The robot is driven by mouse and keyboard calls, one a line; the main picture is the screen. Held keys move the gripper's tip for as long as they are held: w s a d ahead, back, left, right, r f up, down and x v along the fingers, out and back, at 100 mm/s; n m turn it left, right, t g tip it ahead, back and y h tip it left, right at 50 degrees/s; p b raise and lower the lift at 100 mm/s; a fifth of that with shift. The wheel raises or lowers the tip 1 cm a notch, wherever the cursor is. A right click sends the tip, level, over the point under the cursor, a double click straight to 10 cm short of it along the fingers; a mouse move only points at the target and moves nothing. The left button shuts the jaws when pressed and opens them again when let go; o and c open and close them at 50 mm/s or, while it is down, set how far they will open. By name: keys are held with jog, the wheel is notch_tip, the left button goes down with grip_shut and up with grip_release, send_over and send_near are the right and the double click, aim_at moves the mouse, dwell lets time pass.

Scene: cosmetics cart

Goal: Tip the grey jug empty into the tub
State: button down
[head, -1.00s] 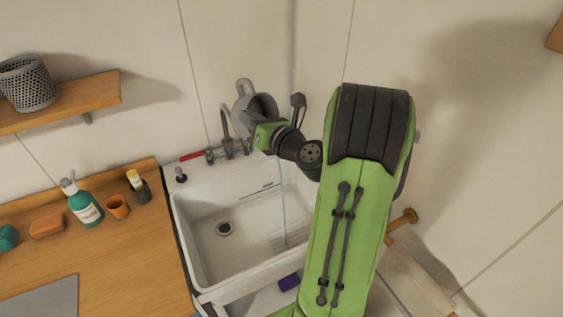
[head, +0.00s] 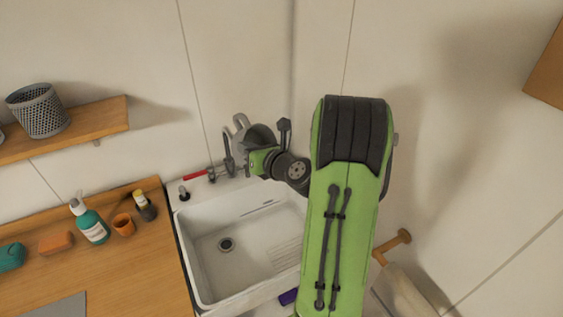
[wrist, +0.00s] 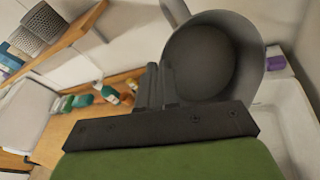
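The grey jug (head: 262,135) is held up in the air above the back part of the white tub (head: 215,278), near the tap. It is tipped over, and it also shows in the wrist view (wrist: 246,40), where its mouth opens towards the camera. Its inside looks plain dark grey, with no liquid visible. My gripper (head: 250,150) seems shut on the jug's handle; in the wrist view its dark fingers (wrist: 156,84) meet beside the jug. The hold itself is partly hidden. No stream falls from the jug. The tub has a dark drain and shows no standing liquid.
A curved tap (head: 229,160) with a red handle (head: 196,175) stands behind the tub. A wooden counter (head: 130,275) on the left holds a teal pump bottle (head: 92,224), an orange cup (head: 123,225) and a sponge (head: 56,243). A shelf (head: 100,124) hangs above.

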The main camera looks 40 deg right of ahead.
aim_at(232, 149)
jog(key=shift+w+a+n+g+b, duration=0.2)
jog(key=shift+w+g+b, duration=0.15)
jog(key=shift+w+g, duration=0.15)
jog(key=shift+w+a+n+g+b, duration=0.1)
jog(key=shift+w+a+g+b, duration=0.05)
jog(key=shift+w+g+b, duration=0.3)
jog(key=shift+s+a+f, duration=0.1)
jog(key=shift+w+f+g, duration=0.35)
jog(key=shift+w+g, duration=0.15)
jog(key=shift+g, duration=0.15)
jog(key=shift+w+f+g, duration=0.3)
jog(key=shift+w+g, duration=0.2)
jog(key=shift+g, duration=0.1)
jog(key=shift+w+a+f+g+h, duration=0.2)
jog(key=shift+w+f+g+h, duration=0.1)
jog(key=shift+w, duration=0.25)
jog(key=shift+w+f+g, duration=0.3)
jog(key=shift+w+f, duration=0.1)
jog(key=w+a+g+h, duration=0.1)
jog(key=w+g, duration=0.4)
jog(key=w, duration=0.2)
jog(key=shift+w+a+g+b, duration=0.3)
jog(key=shift+w+a+b, duration=0.05)
jog(key=shift+r, duration=0.1)
